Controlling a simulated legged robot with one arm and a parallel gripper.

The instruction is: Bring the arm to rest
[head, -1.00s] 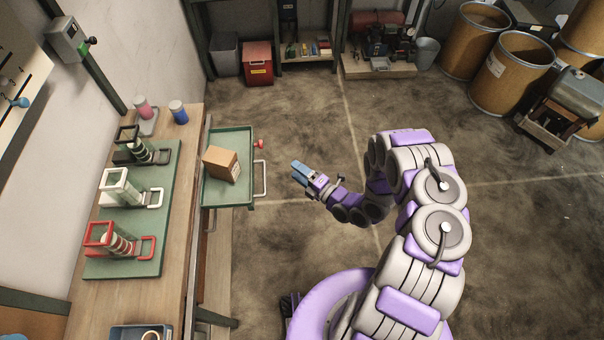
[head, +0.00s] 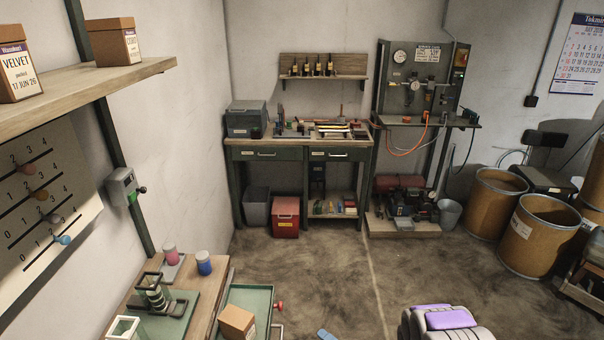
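Only the blue tip of my gripper (head: 326,335) shows, at the bottom edge of the head view. It is over the floor, to the right of the green tray (head: 262,297) and apart from it. Whether its fingers are open or shut cannot be seen. The top of my purple and grey arm (head: 445,320) shows at the bottom, right of centre. The rest of the arm is out of the picture.
The green tray holds a cardboard box (head: 237,322) and sits beside the wooden bench (head: 140,296). A workbench (head: 300,146) stands at the back. Brown drums (head: 540,235) stand at the right. The middle floor is clear.

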